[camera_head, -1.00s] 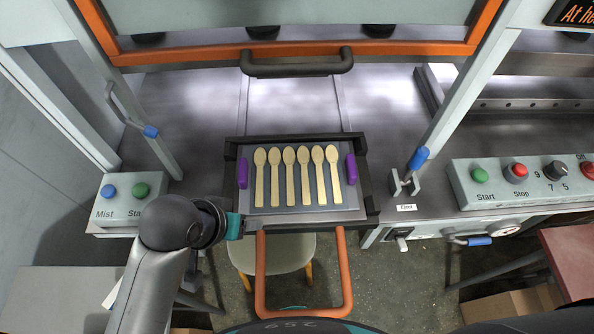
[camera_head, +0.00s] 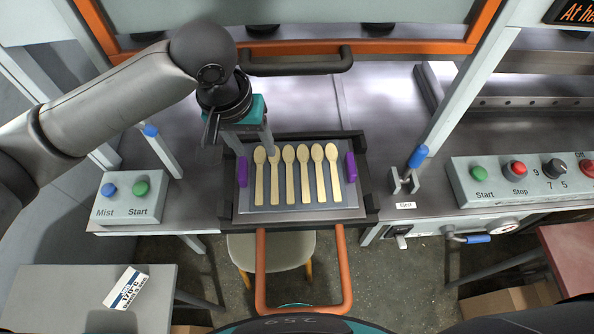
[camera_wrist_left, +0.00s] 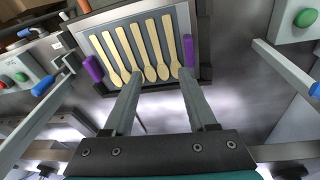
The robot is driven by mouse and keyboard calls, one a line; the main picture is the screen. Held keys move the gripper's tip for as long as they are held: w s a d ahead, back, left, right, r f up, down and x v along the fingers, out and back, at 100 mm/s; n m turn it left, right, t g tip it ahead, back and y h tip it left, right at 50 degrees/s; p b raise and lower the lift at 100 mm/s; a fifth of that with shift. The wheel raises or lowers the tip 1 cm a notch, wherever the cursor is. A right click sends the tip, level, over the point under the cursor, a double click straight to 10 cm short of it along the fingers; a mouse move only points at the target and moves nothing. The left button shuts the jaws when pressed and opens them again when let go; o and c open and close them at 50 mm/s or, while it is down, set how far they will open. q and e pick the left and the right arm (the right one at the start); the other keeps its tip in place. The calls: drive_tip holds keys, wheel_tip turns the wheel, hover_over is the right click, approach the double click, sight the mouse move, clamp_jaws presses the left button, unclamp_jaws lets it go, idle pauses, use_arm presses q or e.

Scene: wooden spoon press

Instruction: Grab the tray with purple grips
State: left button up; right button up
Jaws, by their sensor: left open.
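The tray (camera_head: 346,206) is a grey plate in a dark frame at the press's front edge. It bears several wooden spoons in a row. An upright purple grip (camera_head: 242,171) stands at its left side and another purple grip (camera_head: 351,167) at its right. My left gripper (camera_head: 253,151) is open, its fingers above the tray's back left corner, near the left purple grip. In the wrist view the open fingers (camera_wrist_left: 160,76) point toward the tray (camera_wrist_left: 92,44), empty, one fingertip near a purple grip (camera_wrist_left: 188,50). The other purple grip (camera_wrist_left: 93,69) also shows there. My right gripper is not in view.
A raised orange-framed door with a black handle (camera_head: 297,66) is behind the tray. Button boxes stand left (camera_head: 133,197) and right (camera_head: 520,180). An orange bar (camera_head: 341,270) and a stool (camera_head: 285,249) are in front.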

use_arm(q)
drive_tip(key=w+a+r+n+y, duration=0.1)
drive_tip(key=a+r, duration=0.1)
drive_tip(key=a, duration=0.1)
drive_tip(key=b, duration=0.1)
hover_over(242, 168)
drive_tip(key=s, duration=0.1)
drive_tip(key=shift+n, duration=0.3)
drive_tip(key=f, duration=1)
drive_tip(key=shift+s+d, duration=0.2)
drive_tip(key=shift+d, duration=0.1)
drive_tip(key=f, duration=0.2)
drive_tip(key=w+f, duration=0.1)
drive_tip(key=f, duration=0.1)
drive_tip(key=shift+w+a+b, duration=0.1)
drive_tip(key=shift+a+b, duration=0.25)
drive_tip(key=shift+b, duration=0.05)
drive_tip(key=shift+f, duration=0.6)
clamp_jaws()
drive_tip(key=shift+w+r, duration=0.1)
